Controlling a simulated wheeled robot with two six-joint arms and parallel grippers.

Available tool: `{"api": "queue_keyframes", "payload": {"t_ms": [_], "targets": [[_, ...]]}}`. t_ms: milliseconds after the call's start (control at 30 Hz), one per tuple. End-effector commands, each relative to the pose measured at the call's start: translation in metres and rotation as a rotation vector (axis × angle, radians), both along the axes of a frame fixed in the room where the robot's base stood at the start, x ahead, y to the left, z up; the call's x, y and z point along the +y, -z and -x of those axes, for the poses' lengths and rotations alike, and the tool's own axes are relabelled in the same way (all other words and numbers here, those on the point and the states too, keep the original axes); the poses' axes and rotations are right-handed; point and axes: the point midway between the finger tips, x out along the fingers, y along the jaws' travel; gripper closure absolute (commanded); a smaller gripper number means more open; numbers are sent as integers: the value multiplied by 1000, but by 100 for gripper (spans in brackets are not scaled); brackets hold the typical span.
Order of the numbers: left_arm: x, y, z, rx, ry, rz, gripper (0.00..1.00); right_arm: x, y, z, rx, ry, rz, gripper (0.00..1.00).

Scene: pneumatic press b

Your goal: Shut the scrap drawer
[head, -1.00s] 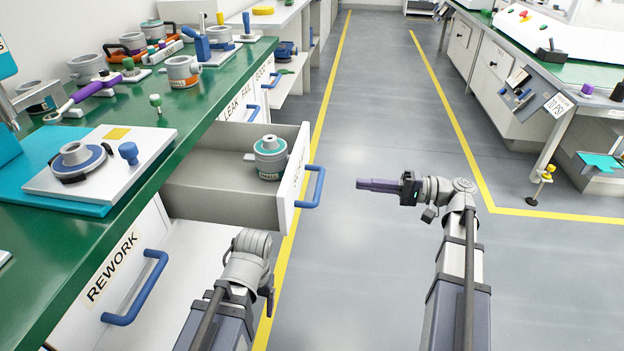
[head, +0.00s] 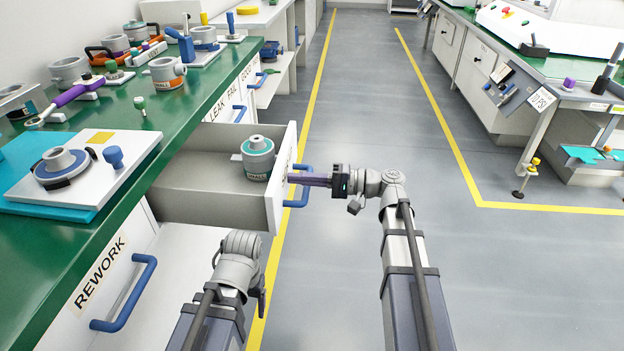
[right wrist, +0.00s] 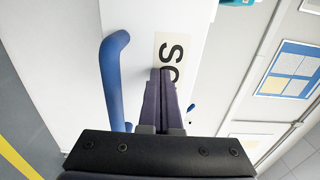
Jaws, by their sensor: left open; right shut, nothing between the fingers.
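The scrap drawer (head: 210,205) is pulled out from the green-topped bench, with a grey and teal round part (head: 258,158) inside. Its white front (head: 284,170) carries a blue handle (head: 303,187). My right gripper (head: 292,179) is shut and empty, its purple fingers pointing left at the drawer front by the handle. In the right wrist view, the fingertips (right wrist: 165,72) overlap the "SC" label (right wrist: 170,50), beside the blue handle (right wrist: 113,80). I cannot tell whether they touch the front.
The REWORK drawer front with its blue handle (head: 128,295) is nearer, at lower left. Fixtures and parts crowd the green worktop (head: 185,115). The grey floor (head: 400,130) to the right is clear up to another bench (head: 540,85).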

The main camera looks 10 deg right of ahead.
Motion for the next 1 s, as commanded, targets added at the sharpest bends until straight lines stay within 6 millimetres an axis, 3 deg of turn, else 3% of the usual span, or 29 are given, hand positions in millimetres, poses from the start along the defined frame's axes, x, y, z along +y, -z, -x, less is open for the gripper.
{"api": "queue_keyframes", "payload": {"t_ms": [567,767,1000], "targets": [[0,0,0,0,0,0,24,10,0,-3,0,-1,0,100],[0,0,0,0,0,0,24,40,0,-12,0,-5,0,100],[0,0,0,0,0,0,24,101,0,-33,0,-6,0,100]]}}
